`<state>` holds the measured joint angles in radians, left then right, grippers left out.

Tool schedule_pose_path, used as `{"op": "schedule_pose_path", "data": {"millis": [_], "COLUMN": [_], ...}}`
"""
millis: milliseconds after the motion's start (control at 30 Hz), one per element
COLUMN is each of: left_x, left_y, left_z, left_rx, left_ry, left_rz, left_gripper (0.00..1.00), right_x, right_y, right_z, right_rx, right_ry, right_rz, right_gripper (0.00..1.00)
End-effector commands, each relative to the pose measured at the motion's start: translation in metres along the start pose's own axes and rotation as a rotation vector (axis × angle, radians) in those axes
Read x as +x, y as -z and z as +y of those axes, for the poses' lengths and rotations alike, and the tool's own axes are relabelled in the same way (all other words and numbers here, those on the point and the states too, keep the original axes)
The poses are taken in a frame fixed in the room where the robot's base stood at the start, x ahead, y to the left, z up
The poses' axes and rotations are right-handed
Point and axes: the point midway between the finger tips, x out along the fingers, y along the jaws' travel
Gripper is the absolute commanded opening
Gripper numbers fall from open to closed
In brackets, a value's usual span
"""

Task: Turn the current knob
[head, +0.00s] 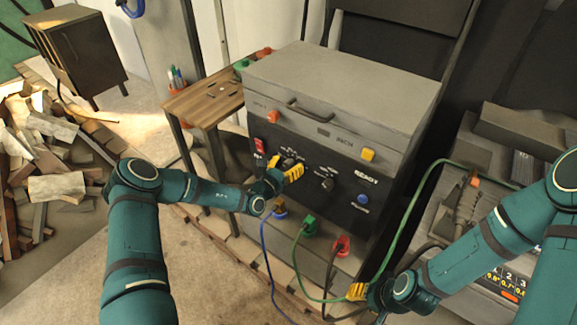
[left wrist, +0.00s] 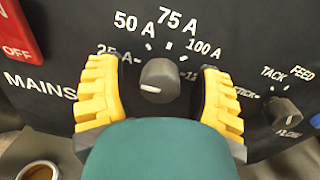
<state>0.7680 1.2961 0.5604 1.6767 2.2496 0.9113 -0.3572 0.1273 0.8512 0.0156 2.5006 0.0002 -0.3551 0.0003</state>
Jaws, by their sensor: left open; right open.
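The current knob (left wrist: 158,82) is a round grey knob on a black panel, ringed by marks from 25 A through 50 A, 75 A and 100 A; one mark on its right is partly hidden. Its white pointer line lies toward the left, near the 25 A side. My left gripper (head: 284,167) is open at the panel. In the left wrist view its yellow fingers stand on either side of the knob, with gaps on both sides. In the head view the gripper largely hides the knob. My right gripper (head: 357,291) is open at the lower right, away from the panel.
A smaller selector knob (left wrist: 284,112) with TACK and FEED marks is to the right. The red MAINS switch (head: 260,147) is left on the welder box (head: 340,85). A wooden side table (head: 200,100) stands left.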

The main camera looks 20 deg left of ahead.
Motion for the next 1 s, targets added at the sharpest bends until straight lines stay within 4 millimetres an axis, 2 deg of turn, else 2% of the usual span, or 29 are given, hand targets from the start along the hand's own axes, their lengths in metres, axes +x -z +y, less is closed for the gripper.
{"op": "schedule_pose_path", "data": {"millis": [200,400,733,1000], "left_x": [0.0,0.0,0.0,0.0], "left_y": [0.0,0.0,-0.001,-0.003], "left_z": [0.0,0.0,0.0,-0.002], "left_rx": [0.0,0.0,0.027,0.17], "left_ry": [0.0,0.001,0.001,0.003], "left_rz": [0.0,0.0,0.0,-0.002], "left_gripper": [0.68,0.0,0.0,0.0], "right_x": [0.0,0.0,-0.005,-0.026], "right_y": [0.0,0.0,0.0,-0.002], "right_z": [0.0,0.0,-0.002,-0.01], "right_rx": [0.0,0.0,0.0,0.002], "right_ry": [0.0,0.0,0.0,0.001], "right_rz": [0.0,0.0,-0.002,-0.011], "right_gripper": [0.47,0.47,0.47,0.47]}}
